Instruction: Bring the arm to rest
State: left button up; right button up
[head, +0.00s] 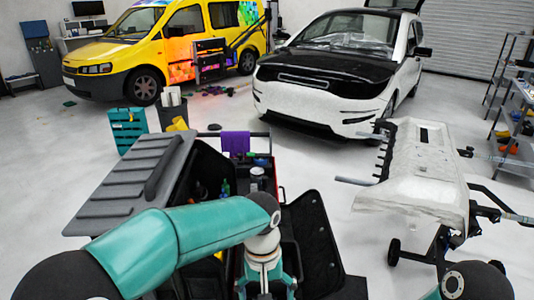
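My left arm (170,240) reaches in from the lower left, and its wrist bends down over the open tool cart. The end of the arm, around my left gripper (266,278), is at the bottom middle, in front of the cart. Its fingertips are not clear against the dark cart, so I cannot tell whether it is open or shut. Only a rounded dark joint and a bit of teal of my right arm (472,284) show at the lower right corner. My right gripper is out of view.
The tool cart (130,185) has a grey ribbed lid and a purple cloth (235,143). A white panel on a wheeled stand (422,170) is to the right. A white car (330,70), yellow van (165,45) and teal bin (127,130) stand behind. Shelves (515,105) line the right.

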pick_arm(q)
jog(key=s+a+f+h, duration=0.1)
jog(key=s+a+f, duration=0.15)
jog(key=f, duration=0.75)
jog(key=s+a+f+h, duration=0.2)
jog(key=a+f, duration=0.1)
jog(key=f, duration=0.6)
jog(key=s+a+f+n, duration=0.1)
jog(key=s+a+f, duration=0.2)
jog(key=s, duration=0.3)
jog(key=s+a+f+n+t, duration=0.1)
jog(key=s+a+f, duration=0.1)
jog(key=s+f, duration=0.4)
jog(key=shift+a+f, duration=0.25)
jog(key=shift+a, duration=0.15)
jog(key=shift+s, duration=0.1)
